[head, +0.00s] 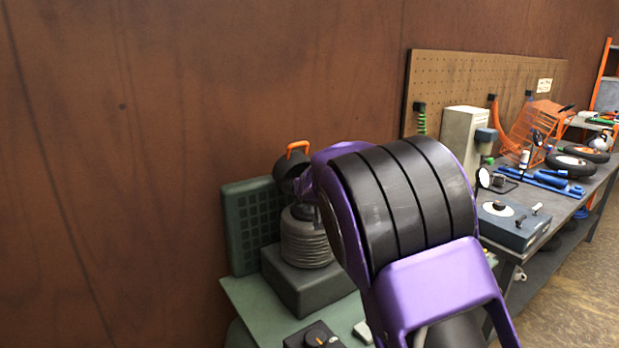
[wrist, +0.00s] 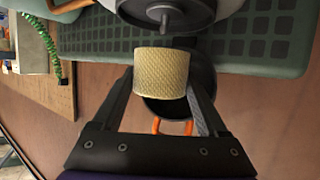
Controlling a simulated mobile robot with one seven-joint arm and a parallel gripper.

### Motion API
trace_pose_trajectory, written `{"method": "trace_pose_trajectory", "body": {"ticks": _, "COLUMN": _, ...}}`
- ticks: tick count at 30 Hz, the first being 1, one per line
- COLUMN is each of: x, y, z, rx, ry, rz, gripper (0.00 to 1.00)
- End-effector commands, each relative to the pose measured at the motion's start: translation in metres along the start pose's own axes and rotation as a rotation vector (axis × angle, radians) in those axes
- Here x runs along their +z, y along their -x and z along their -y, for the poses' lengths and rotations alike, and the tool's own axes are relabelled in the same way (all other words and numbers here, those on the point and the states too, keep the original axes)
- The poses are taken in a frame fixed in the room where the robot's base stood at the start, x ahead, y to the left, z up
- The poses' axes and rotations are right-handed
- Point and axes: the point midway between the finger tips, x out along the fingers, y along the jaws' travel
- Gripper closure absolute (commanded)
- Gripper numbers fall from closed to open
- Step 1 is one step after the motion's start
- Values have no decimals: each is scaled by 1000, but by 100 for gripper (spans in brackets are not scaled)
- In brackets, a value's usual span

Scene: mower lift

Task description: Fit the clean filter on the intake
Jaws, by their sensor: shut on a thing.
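A pale yellow, woven-looking cylindrical filter (wrist: 161,75) sits between the fingertips of my gripper (wrist: 160,82) in the wrist view, and the fingers are shut on it. A grey round engine part with a short central stud (wrist: 166,22) is just beyond the filter at the top of that view; a gap shows between them. I cannot tell for sure whether this part is the intake. In the head view, my purple and black arm hides the filter and fingertips. The ribbed grey engine (head: 306,240) stands there on a dark block.
A black cup-shaped part with an orange handle (head: 298,146) is close to my wrist, above the engine; it also shows behind the filter in the wrist view (wrist: 178,108). A green grid panel (head: 248,225) stands behind the engine. A cluttered workbench (head: 510,262) is at right.

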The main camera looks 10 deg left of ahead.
Motion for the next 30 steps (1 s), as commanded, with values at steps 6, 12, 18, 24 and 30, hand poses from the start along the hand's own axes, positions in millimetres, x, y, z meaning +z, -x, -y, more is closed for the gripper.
{"method": "trace_pose_trajectory", "body": {"ticks": 6, "x": 20, "y": -8, "z": -1, "rx": 1, "ry": 1, "rz": 0, "gripper": 78}}
{"method": "trace_pose_trajectory", "body": {"ticks": 12, "x": 25, "y": -10, "z": 0, "rx": 0, "ry": 1, "rz": -1, "gripper": 78}}
{"method": "trace_pose_trajectory", "body": {"ticks": 18, "x": 25, "y": -10, "z": 0, "rx": 0, "ry": 1, "rz": -1, "gripper": 78}}
{"method": "trace_pose_trajectory", "body": {"ticks": 24, "x": 25, "y": -10, "z": 0, "rx": 0, "ry": 1, "rz": -1, "gripper": 78}}
{"method": "trace_pose_trajectory", "body": {"ticks": 30, "x": 25, "y": -10, "z": 0, "rx": 0, "ry": 1, "rz": -1, "gripper": 78}}
